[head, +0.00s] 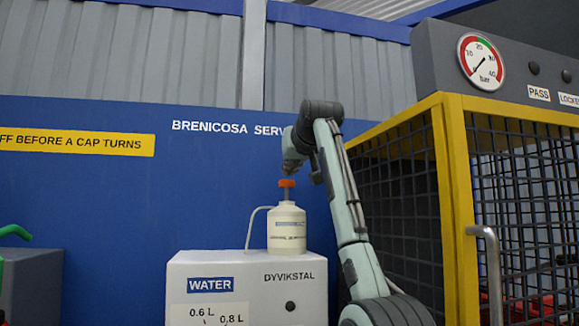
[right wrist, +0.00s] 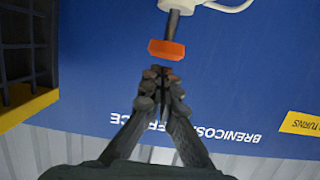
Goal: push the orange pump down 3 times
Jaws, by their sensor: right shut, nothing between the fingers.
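The orange pump (head: 287,183) is the cap on a dark stem at the top of a white bottle (head: 287,228). The bottle stands upright on a white box marked WATER (head: 247,273), and the pump's stem shows above its neck. My right gripper (head: 289,171) points down just above the orange pump. In the right wrist view its fingertips (right wrist: 160,74) are together and empty, with the orange pump (right wrist: 166,50) just beyond them. A small gap seems to lie between fingertips and cap. My left gripper is not in view.
A yellow-framed mesh cage (head: 455,200) with a pressure gauge (head: 481,62) on top stands close on the right. A thin white tube (head: 250,225) runs from the bottle down to the box. A blue wall is behind. A green object (head: 14,232) is at far left.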

